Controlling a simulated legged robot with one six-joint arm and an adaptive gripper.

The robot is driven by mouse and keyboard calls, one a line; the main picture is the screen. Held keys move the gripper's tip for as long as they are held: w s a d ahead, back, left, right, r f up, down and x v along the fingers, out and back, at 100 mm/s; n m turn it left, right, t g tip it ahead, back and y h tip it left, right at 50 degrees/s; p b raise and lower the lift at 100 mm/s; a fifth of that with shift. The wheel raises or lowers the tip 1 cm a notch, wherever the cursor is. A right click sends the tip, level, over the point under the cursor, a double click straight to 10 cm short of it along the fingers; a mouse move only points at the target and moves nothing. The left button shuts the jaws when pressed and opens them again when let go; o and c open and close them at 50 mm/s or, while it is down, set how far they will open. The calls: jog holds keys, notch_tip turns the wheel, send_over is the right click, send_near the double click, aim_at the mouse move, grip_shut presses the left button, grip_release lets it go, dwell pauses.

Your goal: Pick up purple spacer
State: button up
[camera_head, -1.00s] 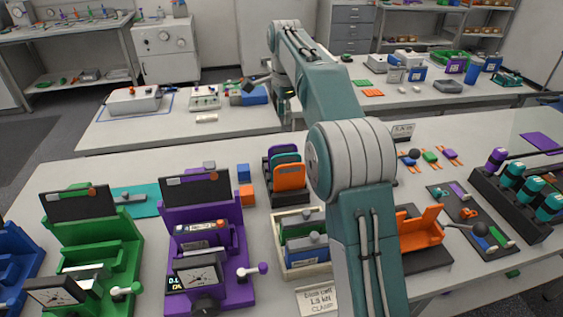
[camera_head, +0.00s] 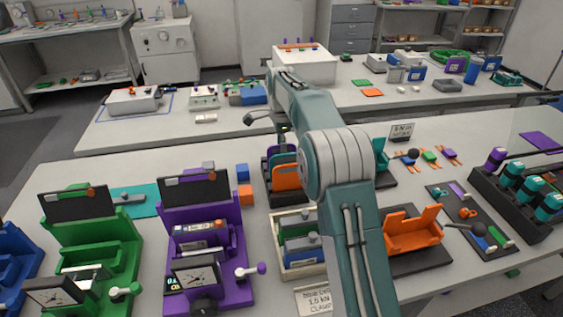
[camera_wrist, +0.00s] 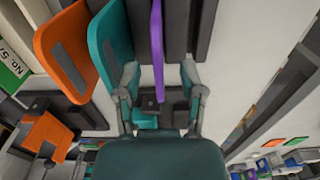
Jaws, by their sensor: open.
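The purple spacer (camera_wrist: 157,42) is a thin upright plate, seen nearly edge-on in the wrist view. It stands in a dark slotted rack (camera_wrist: 207,28), with a teal plate (camera_wrist: 110,45) and an orange plate (camera_wrist: 68,50) to its left. My gripper (camera_wrist: 160,78) is open, with one finger on each side of the purple spacer's near end; I see gaps between fingers and plate. In the head view the orange plate (camera_head: 286,177) and teal plate (camera_head: 283,158) show in the rack; the purple one is hard to make out there.
The teal plate stands close beside the left finger. In the head view, a cream tray (camera_head: 293,273) with green and blue blocks sits in front of the rack. Blue and orange cubes (camera_head: 245,194) lie left of it. An orange fixture (camera_head: 412,236) stands to the right.

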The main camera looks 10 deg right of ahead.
notch_tip(320, 180, down, 2)
jog(key=shift+f, duration=0.2)
grip_shut()
